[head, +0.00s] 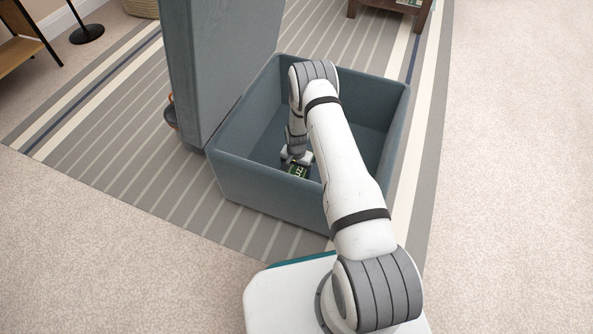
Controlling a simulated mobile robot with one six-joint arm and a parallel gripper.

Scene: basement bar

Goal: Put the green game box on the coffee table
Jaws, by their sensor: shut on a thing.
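The green game box (299,170) is dark green with light lettering. It is inside the open blue-grey storage ottoman (262,186), close to the near wall, and partly hidden by that wall and my arm. My gripper (297,160) reaches down into the ottoman and is shut on the game box. I cannot tell whether the box still touches the ottoman floor. A dark wooden table (424,16), perhaps the coffee table, is cut off at the top edge; something small lies low in it.
The ottoman's raised lid (215,70) stands up on the left. A striped rug (110,150) lies under the ottoman. A wooden shelf (18,50), a black stand base (87,34) and a basket (142,8) are at the upper left. Carpet on the right is clear.

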